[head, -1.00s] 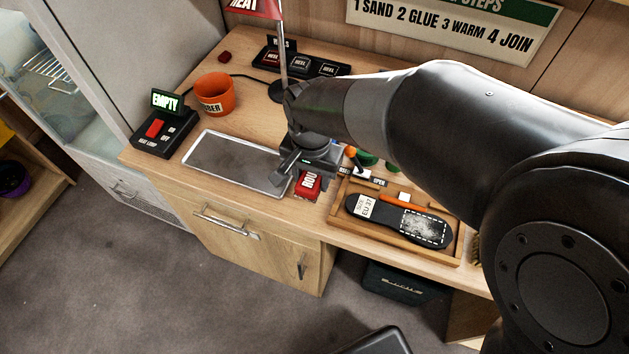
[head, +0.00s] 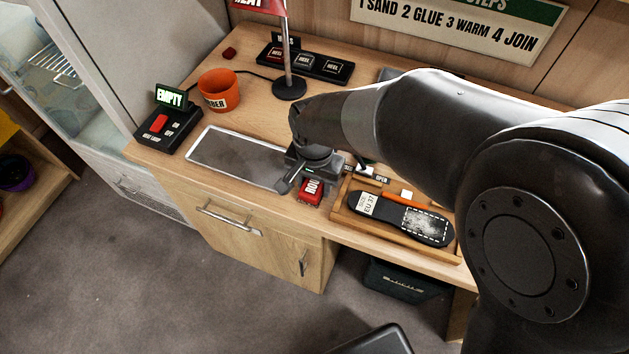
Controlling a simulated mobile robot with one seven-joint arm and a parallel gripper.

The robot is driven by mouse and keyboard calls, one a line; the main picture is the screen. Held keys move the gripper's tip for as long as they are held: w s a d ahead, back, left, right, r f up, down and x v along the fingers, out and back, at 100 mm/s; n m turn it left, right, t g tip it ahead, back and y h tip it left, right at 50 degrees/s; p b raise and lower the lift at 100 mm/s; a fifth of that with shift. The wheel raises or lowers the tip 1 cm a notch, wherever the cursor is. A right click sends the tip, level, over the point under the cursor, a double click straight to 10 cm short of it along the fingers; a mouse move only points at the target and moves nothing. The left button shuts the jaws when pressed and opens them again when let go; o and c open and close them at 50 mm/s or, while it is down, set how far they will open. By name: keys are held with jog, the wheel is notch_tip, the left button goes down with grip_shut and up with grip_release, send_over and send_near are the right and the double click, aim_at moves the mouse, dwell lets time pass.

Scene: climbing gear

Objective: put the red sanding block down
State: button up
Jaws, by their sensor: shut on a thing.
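The red sanding block (head: 311,190) with white lettering is near the front edge of the wooden bench, between the metal tray and the wooden tray. My gripper (head: 306,180) points down over it and is shut on it. The finger contact is mostly hidden by the gripper body. The block is at or very close to the bench top; I cannot tell whether it touches.
A metal tray (head: 207,161) lies left of the block. A wooden tray (head: 338,214) holding a black shoe sole (head: 385,214) is on the right.

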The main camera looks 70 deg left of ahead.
aim_at(315, 182)
jog(key=o, duration=0.7)
jog(key=shift+d+f, duration=0.2)
jog(key=shift+f, duration=0.45)
jog(key=shift+o, duration=1.3)
jog(key=shift+w, duration=0.1)
jog(key=shift+o, duration=0.3)
jog(key=shift+w, duration=0.1)
jog(key=shift+r, duration=0.1)
notch_tip(315, 182, up, 13)
jog(key=shift+a+r, duration=0.15)
